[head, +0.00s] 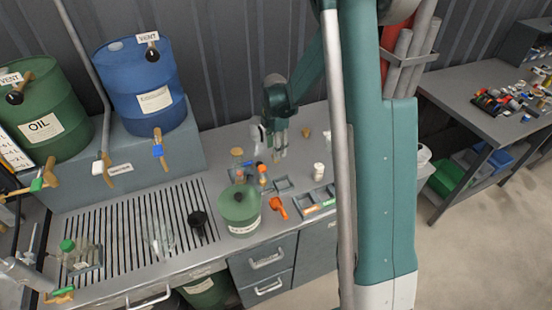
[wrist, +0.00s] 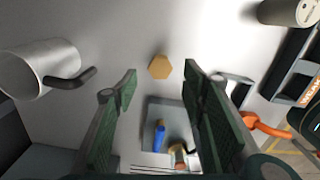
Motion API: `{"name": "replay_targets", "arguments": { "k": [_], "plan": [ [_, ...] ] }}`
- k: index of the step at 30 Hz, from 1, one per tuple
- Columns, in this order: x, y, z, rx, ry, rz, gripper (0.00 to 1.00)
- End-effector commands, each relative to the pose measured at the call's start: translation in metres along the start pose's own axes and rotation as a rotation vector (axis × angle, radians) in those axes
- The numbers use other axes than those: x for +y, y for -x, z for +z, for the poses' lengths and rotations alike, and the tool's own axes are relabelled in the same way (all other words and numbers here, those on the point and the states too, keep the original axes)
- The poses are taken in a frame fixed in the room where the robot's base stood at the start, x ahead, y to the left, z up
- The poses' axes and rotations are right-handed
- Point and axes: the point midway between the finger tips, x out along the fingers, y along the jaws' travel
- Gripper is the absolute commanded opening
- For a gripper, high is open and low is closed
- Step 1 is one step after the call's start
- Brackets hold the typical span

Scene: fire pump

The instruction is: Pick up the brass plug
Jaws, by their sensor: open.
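The brass plug (wrist: 160,67) is a small hexagonal, gold-coloured piece on the grey bench top. In the wrist view it shows beyond my fingertips, near the middle of the gap between them. A small brownish piece to the right of my gripper in the head view (head: 306,132) looks like the same plug. My gripper (head: 280,153) hangs over the back of the bench, pointing down. In the wrist view my gripper (wrist: 160,78) has its two green fingers wide apart with nothing between them. The plug is not touched by either finger.
A pale mug (wrist: 27,70) with a dark handle lies left of the plug in the wrist view. A grey tray (wrist: 150,108) holds a blue item and other small parts. A white can (head: 318,171), an orange part (head: 277,207) and a green drum (head: 240,208) stand nearby.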

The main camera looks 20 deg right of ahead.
Motion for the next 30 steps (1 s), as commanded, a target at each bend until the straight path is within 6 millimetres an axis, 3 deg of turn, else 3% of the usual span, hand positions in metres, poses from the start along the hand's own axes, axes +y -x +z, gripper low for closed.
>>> {"name": "replay_targets", "arguments": {
  "k": [11,30],
  "plan": [
    [0.000,-0.003,0.000,0.000,0.000,0.000,0.41],
    [0.000,-0.051,0.002,0.000,0.000,0.000,0.41]
  ]
}}
